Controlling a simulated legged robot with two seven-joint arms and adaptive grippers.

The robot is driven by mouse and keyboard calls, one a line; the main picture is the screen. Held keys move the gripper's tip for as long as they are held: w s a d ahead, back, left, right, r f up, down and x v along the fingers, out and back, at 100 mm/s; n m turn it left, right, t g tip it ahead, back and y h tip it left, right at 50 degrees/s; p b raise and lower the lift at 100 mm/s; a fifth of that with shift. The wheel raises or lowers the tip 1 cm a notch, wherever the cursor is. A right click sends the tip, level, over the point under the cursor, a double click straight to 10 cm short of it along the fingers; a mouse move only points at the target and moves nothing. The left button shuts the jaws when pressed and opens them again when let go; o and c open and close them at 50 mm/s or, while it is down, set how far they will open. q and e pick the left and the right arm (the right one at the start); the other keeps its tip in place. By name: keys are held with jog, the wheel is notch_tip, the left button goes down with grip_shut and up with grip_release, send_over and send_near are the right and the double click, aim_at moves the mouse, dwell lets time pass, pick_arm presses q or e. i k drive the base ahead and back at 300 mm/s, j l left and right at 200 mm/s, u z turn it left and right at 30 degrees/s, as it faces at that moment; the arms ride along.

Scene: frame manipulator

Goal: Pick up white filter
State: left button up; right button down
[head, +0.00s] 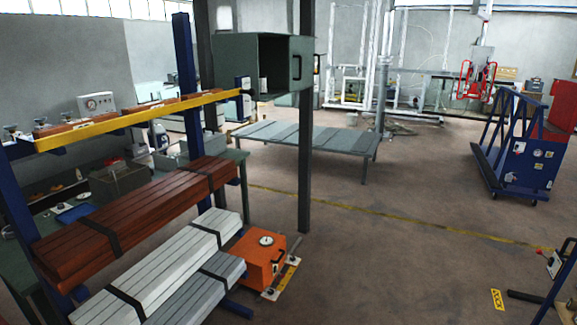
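I cannot make out anything that is clearly a white filter. A long white strapped bundle (165,262) lies on the blue rack at the lower left, below a red-brown bundle (135,215) and above a grey bundle (205,290). A small white item (263,85) shows at the opening of the grey-green box (283,45) on the dark post; it is too small to identify. Neither of my grippers is in view.
A yellow beam (140,115) crosses the rack's front. An orange box (258,258) with a gauge stands on the floor beside the bundles. A low grey table (310,137) is behind the post. A blue cart (525,155) stands right. The middle floor is clear.

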aim_at(262, 78)
jog(key=i+l+z, duration=0.35)
jog(key=i, duration=0.2)
jog(key=i+l+z, duration=0.35)
jog(key=i, duration=0.3)
jog(key=i+z, duration=0.3)
jog(key=i, duration=0.3)
jog(key=i+u, duration=0.15)
jog(key=i, duration=0.6)
jog(key=i+u, duration=0.1)
jog(key=i, duration=0.6)
jog(key=i+l+u, duration=0.15)
jog(key=i, duration=0.6)
